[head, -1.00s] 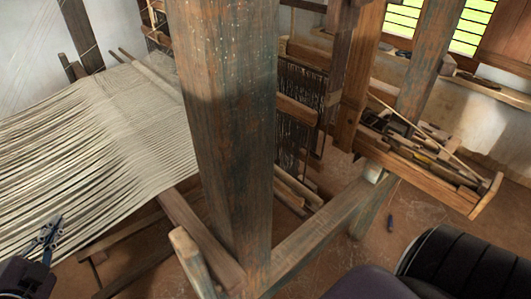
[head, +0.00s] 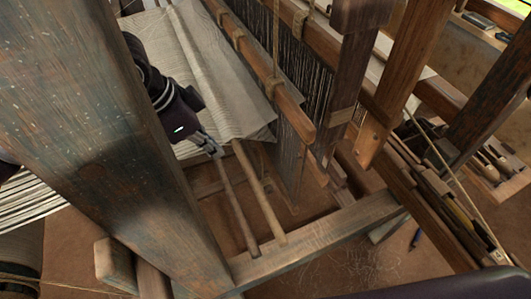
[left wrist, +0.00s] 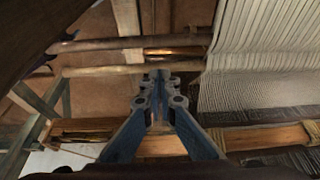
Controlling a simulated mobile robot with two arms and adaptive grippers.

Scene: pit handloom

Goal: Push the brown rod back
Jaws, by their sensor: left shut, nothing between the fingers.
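Two long thin wooden rods lie nearly parallel beside the white cloth. In the head view, one brown rod (head: 236,203) is nearer my left gripper, and a lighter rod (head: 260,195) is to its right. My left gripper (head: 213,150) is shut and empty, at the upper end of the nearer rod, by the cloth's edge. In the left wrist view, its fingertips (left wrist: 158,76) overlap the lower rod (left wrist: 95,71); the upper rod (left wrist: 95,45) is farther off. Contact is unclear. My right gripper is not in view.
The white cloth (head: 195,75) is stretched above and left of the rods. A thick wooden post (head: 110,130) blocks the left side. A hanging beam (head: 265,70) with dark threads stands to the right, and a lower frame beam (head: 320,235) runs in front.

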